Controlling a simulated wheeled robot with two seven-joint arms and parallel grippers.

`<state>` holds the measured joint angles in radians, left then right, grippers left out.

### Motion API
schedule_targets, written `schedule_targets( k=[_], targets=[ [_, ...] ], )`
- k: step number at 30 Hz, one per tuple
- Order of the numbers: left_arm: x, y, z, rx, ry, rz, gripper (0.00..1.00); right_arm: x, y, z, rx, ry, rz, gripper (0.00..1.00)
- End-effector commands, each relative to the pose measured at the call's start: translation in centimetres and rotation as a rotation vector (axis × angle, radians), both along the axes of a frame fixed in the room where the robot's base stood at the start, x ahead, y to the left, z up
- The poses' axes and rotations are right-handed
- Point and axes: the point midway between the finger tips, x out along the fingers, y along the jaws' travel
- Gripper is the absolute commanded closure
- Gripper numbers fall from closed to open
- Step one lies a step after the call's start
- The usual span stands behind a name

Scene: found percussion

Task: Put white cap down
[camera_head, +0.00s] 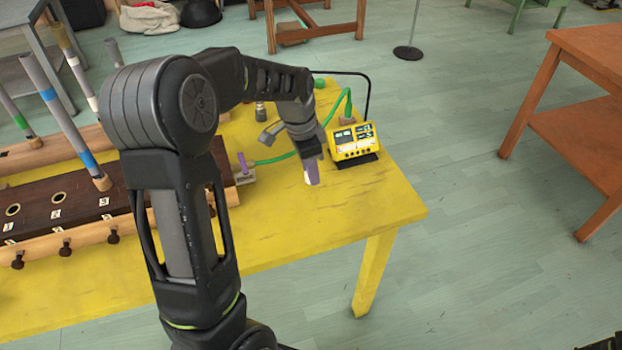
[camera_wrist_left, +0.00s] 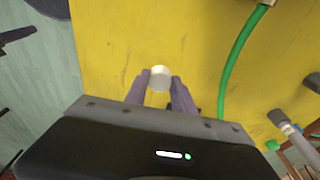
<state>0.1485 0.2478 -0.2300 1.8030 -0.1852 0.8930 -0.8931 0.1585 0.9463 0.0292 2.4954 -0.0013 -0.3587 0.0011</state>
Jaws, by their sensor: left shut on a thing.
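The white cap (camera_wrist_left: 160,76) shows in the left wrist view as a small pale round piece between the fingertips. My left gripper (camera_wrist_left: 160,84) is shut on it, over the yellow table (camera_head: 345,207). In the head view my left gripper (camera_head: 312,174) points down near the table's right part, just left of and in front of the yellow meter box. The cap is hardly visible there, hidden by the fingers. I cannot tell whether the cap touches the table.
The yellow meter box (camera_head: 353,142) with a green hose (camera_head: 275,158) stands close to the gripper. A dark wooden rack (camera_head: 75,207) with holes and upright tubes is at left. The table's front right corner is clear. An orange-brown table (camera_head: 590,55) stands apart at right.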

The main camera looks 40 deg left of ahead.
Motion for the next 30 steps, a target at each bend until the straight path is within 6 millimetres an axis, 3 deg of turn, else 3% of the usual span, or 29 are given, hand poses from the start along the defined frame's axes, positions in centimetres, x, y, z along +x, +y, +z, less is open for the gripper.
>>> schedule_targets(
  k=[5, 13, 25, 26, 30],
  targets=[
    [0.0, 0.0, -0.3, 0.0, 0.001, 0.001, 1.0, 0.0, 0.0, 0.0, 0.0, 0.0, 0.0, 0.44],
    [-0.1, 0.0, -3.5, -0.001, 0.002, 0.002, 1.0, 0.0, 0.0, 0.1, 0.0, 0.0, 0.0, 0.44],
    [0.0, 0.0, -4.1, 0.0, 0.0, 0.001, 1.0, 0.0, 0.0, -0.3, 0.0, 0.0, 0.0, 0.44],
    [0.0, 0.0, -4.1, -0.001, -0.001, 0.001, 0.69, 0.0, 0.0, -0.3, 0.0, 0.0, 0.0, 0.44],
    [0.0, 0.0, -4.0, 0.0, 0.0, 0.001, 0.57, 0.0, 0.0, -0.2, 0.0, 0.0, 0.0, 0.44]
  ],
)
